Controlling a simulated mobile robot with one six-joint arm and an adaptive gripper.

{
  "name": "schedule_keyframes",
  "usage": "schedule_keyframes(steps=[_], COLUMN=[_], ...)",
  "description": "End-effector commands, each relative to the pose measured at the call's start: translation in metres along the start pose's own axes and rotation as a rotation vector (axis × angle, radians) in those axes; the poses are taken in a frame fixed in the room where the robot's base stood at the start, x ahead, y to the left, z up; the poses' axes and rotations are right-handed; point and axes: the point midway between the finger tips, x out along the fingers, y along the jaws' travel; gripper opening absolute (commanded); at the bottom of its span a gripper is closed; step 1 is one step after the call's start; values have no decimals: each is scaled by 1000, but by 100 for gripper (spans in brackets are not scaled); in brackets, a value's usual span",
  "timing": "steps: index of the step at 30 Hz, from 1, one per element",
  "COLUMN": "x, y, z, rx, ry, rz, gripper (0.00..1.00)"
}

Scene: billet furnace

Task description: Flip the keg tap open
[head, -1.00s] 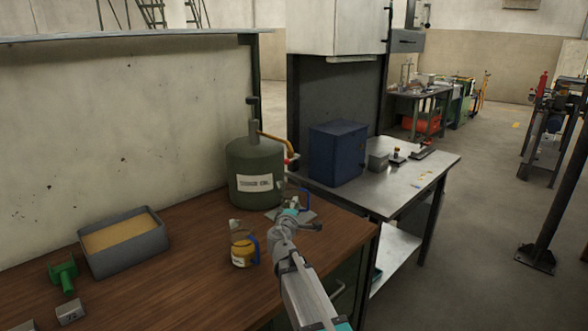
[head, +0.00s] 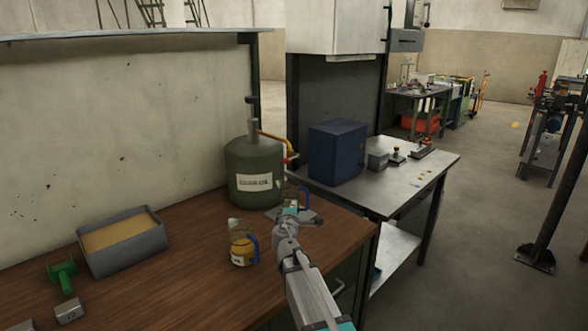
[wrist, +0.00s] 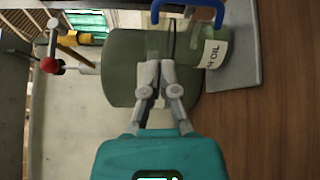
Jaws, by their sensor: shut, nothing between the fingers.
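The green keg (head: 255,190) stands upright on the wooden bench, a label on its front. Its tap (head: 290,158) shows small and red at the right side, below an orange pipe. In the wrist view, turned sideways, the keg (wrist: 118,70) lies beyond my fingers, and the tap's red knob (wrist: 47,65) is at the far left. My gripper (wrist: 160,66) is shut and empty, in front of the keg and apart from the red knob. In the head view my gripper (head: 290,206) is right of the keg, below the tap; its fingertips are hard to make out.
A blue-handled jug (wrist: 217,48) is close beside my fingers, by a grey plate (wrist: 240,70). Another jug (head: 241,246) of amber liquid stands left of my arm. A sand-filled tray (head: 125,246) is farther left. A blue box (head: 337,153) stands on the metal table.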

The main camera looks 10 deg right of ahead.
Motion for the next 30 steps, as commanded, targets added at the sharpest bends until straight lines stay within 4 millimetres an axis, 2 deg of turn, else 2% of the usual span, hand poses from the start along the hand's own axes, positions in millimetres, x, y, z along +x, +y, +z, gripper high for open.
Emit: schedule_keyframes(steps=[14, 23, 30], x=[26, 33, 34], y=[-12, -7, 3], z=[-9, -8, -1], rx=[-304, -491, -634], ry=[266, 393, 441], rz=[83, 245, 423], gripper=[0, 0, 0])
